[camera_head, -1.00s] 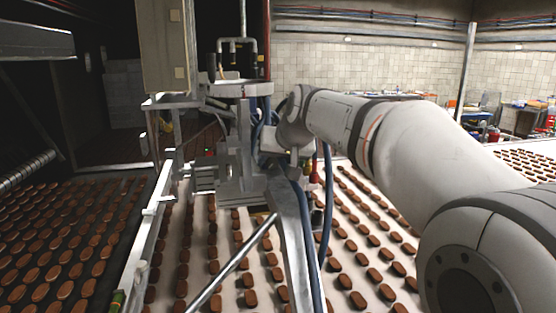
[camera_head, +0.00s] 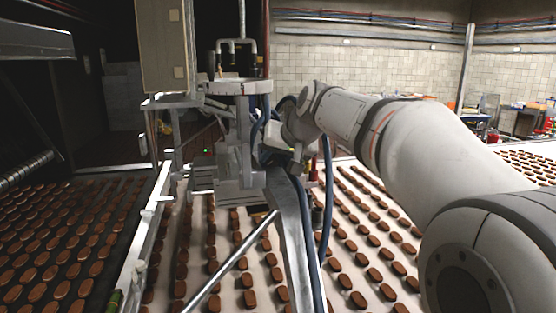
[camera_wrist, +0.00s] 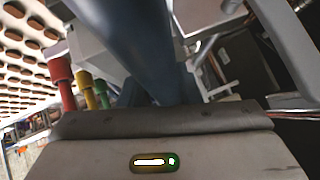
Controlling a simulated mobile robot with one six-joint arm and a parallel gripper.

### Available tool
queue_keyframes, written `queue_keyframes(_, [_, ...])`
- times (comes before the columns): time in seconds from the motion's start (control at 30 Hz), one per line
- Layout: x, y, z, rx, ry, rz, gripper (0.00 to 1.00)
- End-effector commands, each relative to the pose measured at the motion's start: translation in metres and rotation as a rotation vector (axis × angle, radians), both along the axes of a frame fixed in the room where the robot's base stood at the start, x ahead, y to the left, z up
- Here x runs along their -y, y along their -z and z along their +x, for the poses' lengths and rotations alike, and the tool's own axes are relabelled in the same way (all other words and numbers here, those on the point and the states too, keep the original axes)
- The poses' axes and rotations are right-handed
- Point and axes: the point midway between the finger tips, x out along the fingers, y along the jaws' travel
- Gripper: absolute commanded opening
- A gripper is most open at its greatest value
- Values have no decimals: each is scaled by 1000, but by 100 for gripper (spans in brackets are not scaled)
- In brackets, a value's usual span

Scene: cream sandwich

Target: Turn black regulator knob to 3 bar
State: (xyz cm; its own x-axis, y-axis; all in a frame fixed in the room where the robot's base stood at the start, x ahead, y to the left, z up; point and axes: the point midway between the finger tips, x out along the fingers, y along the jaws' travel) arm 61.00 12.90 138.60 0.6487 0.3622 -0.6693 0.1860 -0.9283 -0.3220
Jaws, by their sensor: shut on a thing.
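My gripper (camera_head: 278,150) is at the end of my arm, against the grey metal machine head (camera_head: 235,150) over the conveyor in the head view. Its fingertips are hidden there by the wrist and hoses. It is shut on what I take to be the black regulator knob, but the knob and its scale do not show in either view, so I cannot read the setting. In the wrist view, a grey body with a small lit display (camera_wrist: 154,162) fills the bottom, and the fingers do not show.
A thick blue hose (camera_wrist: 135,50) crosses close to the wrist camera. Red (camera_wrist: 62,75), yellow (camera_wrist: 86,88) and green (camera_wrist: 102,95) cylinders stand beside it. Dark blue hoses (camera_head: 326,200) hang near my wrist. Rows of chocolate-brown biscuits (camera_head: 352,245) lie on the belt below.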

Motion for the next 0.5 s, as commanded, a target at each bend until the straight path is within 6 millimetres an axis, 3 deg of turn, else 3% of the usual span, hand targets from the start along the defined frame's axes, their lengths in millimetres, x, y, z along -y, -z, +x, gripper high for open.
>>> queue_keyframes(0.13, [0, 0, 0, 0, 0, -1, 8])
queue_keyframes(0.17, [0, 0, 0, 0, 0, -1, 33])
queue_keyframes(0.4, [0, 0, 0, 1, -1, -2, 52])
queue_keyframes(0.5, [-1, 0, 0, 1, -1, -2, 52])
